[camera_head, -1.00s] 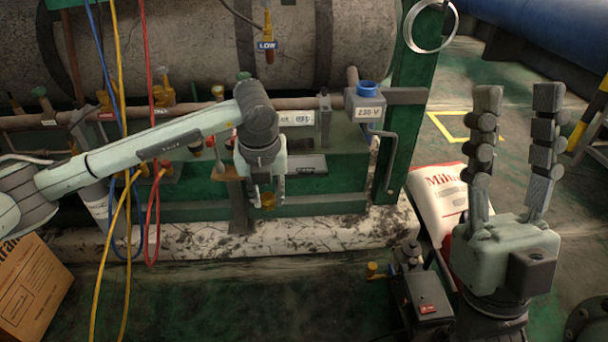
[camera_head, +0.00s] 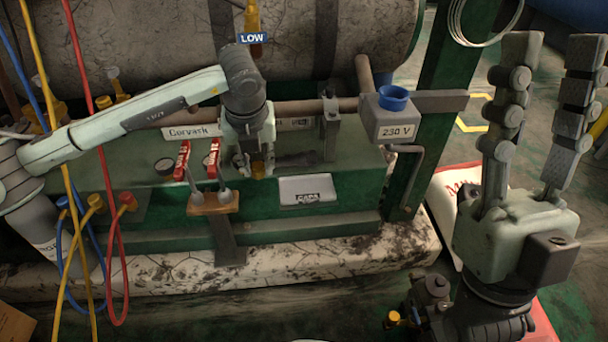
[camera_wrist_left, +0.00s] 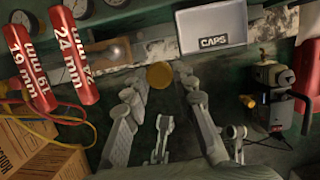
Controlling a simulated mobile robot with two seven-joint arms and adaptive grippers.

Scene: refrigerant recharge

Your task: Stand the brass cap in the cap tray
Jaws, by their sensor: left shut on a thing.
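The brass cap (camera_head: 257,169) is held at the fingertips of my left gripper (camera_head: 258,160), which points down. In the left wrist view the round yellow cap (camera_wrist_left: 160,75) sits between the fingers of the left gripper (camera_wrist_left: 161,82). The cap tray (camera_head: 306,190), pale and marked CAPS, lies to the right of the gripper; in the left wrist view the tray (camera_wrist_left: 212,30) is beyond the fingers and to the right. The cap appears apart from the tray. My right gripper (camera_head: 552,50) points up at the right, fingers spread and empty.
Two red-handled wrenches (camera_head: 183,160) stand in a wooden holder (camera_head: 213,203) left of the tray. Yellow, blue and red hoses (camera_head: 105,190) hang at the left. The 230 V box (camera_head: 392,118) is right of the tray. A pump (camera_head: 435,300) stands at the front right.

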